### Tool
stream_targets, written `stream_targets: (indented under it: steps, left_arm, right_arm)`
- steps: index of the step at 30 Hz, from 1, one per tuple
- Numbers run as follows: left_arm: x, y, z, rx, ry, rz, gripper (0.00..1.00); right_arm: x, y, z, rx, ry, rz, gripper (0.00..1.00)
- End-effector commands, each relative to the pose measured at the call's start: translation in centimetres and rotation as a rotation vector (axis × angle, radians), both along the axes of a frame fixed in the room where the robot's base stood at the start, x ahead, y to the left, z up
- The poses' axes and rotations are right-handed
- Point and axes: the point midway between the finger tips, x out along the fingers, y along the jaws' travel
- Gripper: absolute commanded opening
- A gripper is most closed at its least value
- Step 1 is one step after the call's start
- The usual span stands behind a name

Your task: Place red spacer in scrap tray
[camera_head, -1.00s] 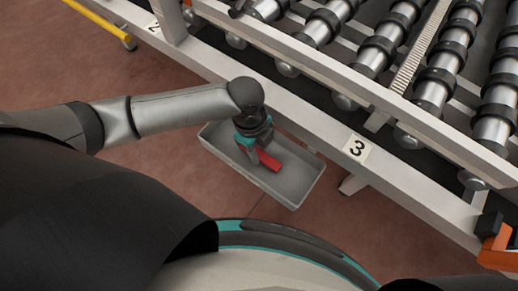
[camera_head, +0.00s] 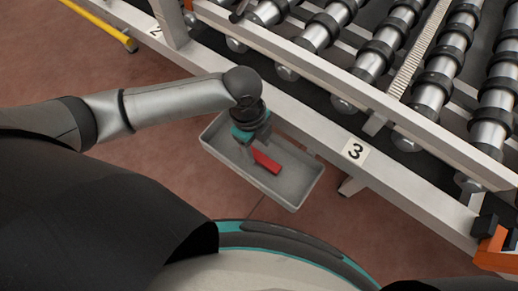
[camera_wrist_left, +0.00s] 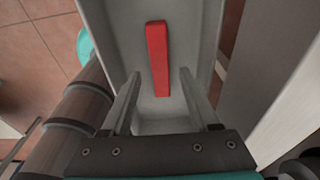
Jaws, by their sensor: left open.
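The red spacer (camera_head: 266,162) lies in the grey scrap tray (camera_head: 295,196) beside the conveyor frame. In the left wrist view the spacer (camera_wrist_left: 158,58) is a long red bar on the floor of the tray (camera_wrist_left: 205,30). My left gripper (camera_head: 254,151) is over the tray at the spacer's upper-left end. In the left wrist view its two fingers (camera_wrist_left: 157,92) are apart, with the spacer's near end between or just beyond them and a gap on each side. My right gripper is not in view.
The roller conveyor frame (camera_head: 330,133) runs diagonally along the tray's far side, with a label "3" (camera_head: 354,151) on it. A yellow bar (camera_head: 98,22) is at upper left. Open floor (camera_head: 150,187) lies left of the tray.

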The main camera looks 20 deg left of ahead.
Motion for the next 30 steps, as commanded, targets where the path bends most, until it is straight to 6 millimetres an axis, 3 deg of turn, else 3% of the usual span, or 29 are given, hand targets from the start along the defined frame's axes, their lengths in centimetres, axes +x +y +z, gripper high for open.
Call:
stream_targets:
  steps: [1,6,12,30]
  left_arm:
    - [0.2,0.2,1.6,-0.001,-0.004,0.002,0.61]
    - [0.4,0.7,5.2,0.000,-0.003,0.000,0.61]
    - [0.4,1.1,7.8,-0.001,0.000,0.001,0.61]
    - [0.5,1.2,8.5,-0.001,0.001,0.001,0.61]
  right_arm:
    - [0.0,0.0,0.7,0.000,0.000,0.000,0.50]
    - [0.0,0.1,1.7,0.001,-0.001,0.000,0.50]
    - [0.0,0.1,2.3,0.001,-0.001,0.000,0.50]
    - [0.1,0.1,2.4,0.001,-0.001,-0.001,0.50]
